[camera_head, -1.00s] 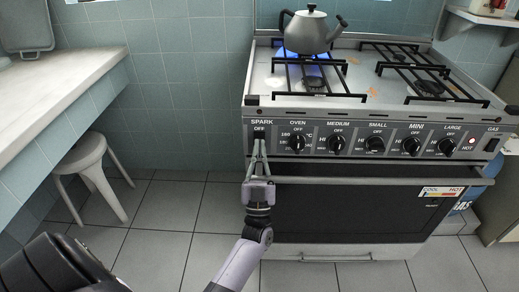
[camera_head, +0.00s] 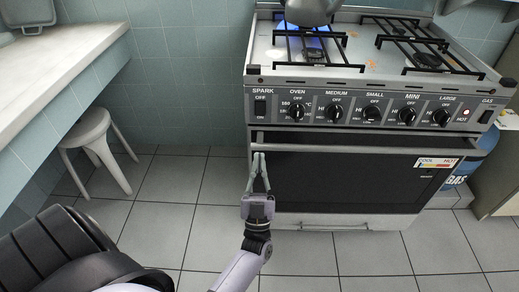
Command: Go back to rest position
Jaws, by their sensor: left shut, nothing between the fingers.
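My left gripper (camera_head: 259,157) is shut and empty, with its fingers pointing up in front of the left edge of the oven door (camera_head: 350,180). It sits below the spark switch (camera_head: 260,107) and apart from it. The stove (camera_head: 420,78) has a row of knobs under its top. A blue flame (camera_head: 290,42) burns on the back left burner under a grey kettle (camera_head: 312,8), whose upper part is cut off by the picture's top edge. My right gripper is not in view.
A marble counter (camera_head: 62,62) runs along the left, with a white stool (camera_head: 98,145) beside it. A blue gas bottle (camera_head: 462,170) stands right of the stove. The tiled floor (camera_head: 175,190) between stool and stove is clear.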

